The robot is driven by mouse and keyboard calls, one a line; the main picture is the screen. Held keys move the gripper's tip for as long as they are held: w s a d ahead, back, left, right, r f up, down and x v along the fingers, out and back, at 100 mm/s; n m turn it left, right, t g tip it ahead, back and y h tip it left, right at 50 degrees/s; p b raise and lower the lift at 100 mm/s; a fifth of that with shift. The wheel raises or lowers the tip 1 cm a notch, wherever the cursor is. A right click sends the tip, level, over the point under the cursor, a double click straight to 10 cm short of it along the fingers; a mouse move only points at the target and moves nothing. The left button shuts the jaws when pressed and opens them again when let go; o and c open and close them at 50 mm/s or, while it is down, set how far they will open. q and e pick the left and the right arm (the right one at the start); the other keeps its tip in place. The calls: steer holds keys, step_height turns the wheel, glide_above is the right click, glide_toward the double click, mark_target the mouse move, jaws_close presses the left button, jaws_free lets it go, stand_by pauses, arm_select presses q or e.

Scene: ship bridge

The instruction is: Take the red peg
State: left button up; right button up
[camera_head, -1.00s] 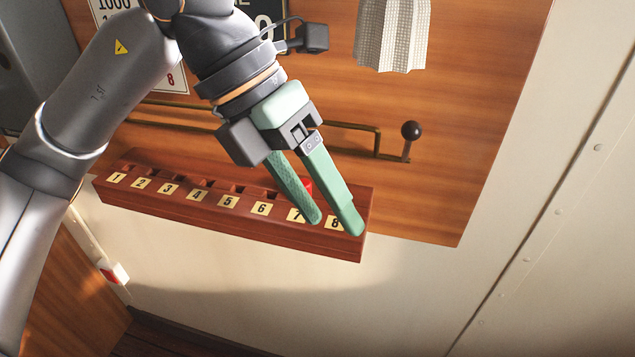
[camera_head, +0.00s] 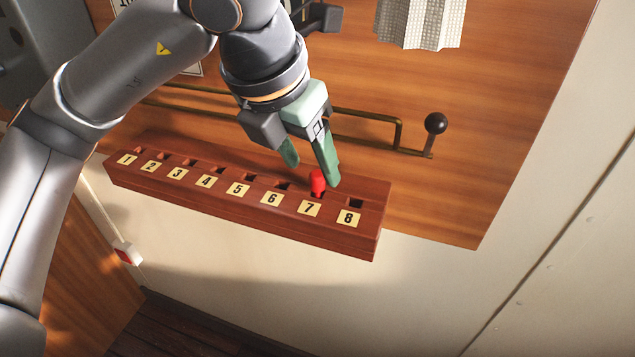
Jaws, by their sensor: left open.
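The red peg (camera_head: 317,182) stands in the hole above label 7 of a long wooden rack (camera_head: 240,213). Only its upper part shows above the hole. The rack has a row of square holes with labels 1 to 8, and the other holes look empty. My left gripper (camera_head: 310,172) has green fingers and is open. Its fingertips are just behind and above the peg, one finger close by the peg and the other to its left over the rack's back edge. I cannot tell whether the near finger touches the peg. My right gripper is not in view.
A brass rail (camera_head: 370,115) runs along the wooden panel behind the rack, with a dark ball-topped lever (camera_head: 436,124) at the right. A pale ribbed object (camera_head: 420,22) hangs at the top. A small red and white box (camera_head: 127,254) is at lower left.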

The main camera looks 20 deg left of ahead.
mark_target(314, 176)
arm_select(q)
steer(key=x, duration=0.3)
steer(key=shift+w+a+f, duration=0.3)
steer(key=shift+w, duration=0.1)
steer(key=shift+w+d+f, duration=0.1)
steer(key=shift+w+f, duration=0.1)
steer(key=shift+f, duration=0.3)
jaws_close()
